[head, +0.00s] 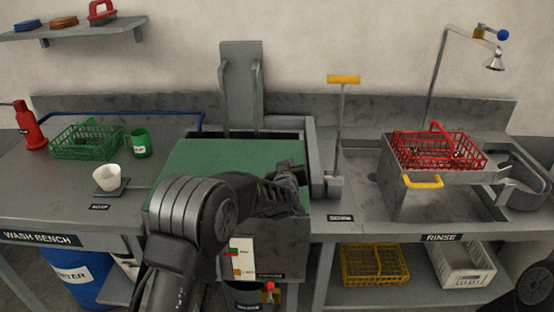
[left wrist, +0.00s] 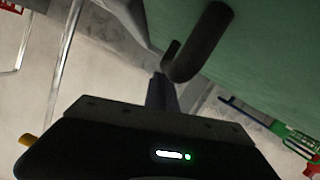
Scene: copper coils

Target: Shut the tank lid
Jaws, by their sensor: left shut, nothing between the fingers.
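The green tank lid (head: 238,158) covers most of the tank in the middle of the bench. A dark gap shows along its far edge. I cannot tell exactly how far it is tilted. My left gripper (head: 293,173) is shut and empty at the lid's right side, its arm crossing in front of the lid. In the left wrist view the green lid (left wrist: 275,60) fills the upper right, with a dark curved handle (left wrist: 205,42) close beyond the shut fingers (left wrist: 162,92). I cannot tell whether they touch. My right gripper is not in view.
A grey upright rack (head: 241,88) stands behind the tank. A yellow T-handle (head: 344,79) rises just right of it. A red basket (head: 438,150) sits over the rinse basin at right. A green basket (head: 87,141), green mug (head: 138,143) and white cup (head: 109,177) stand at left.

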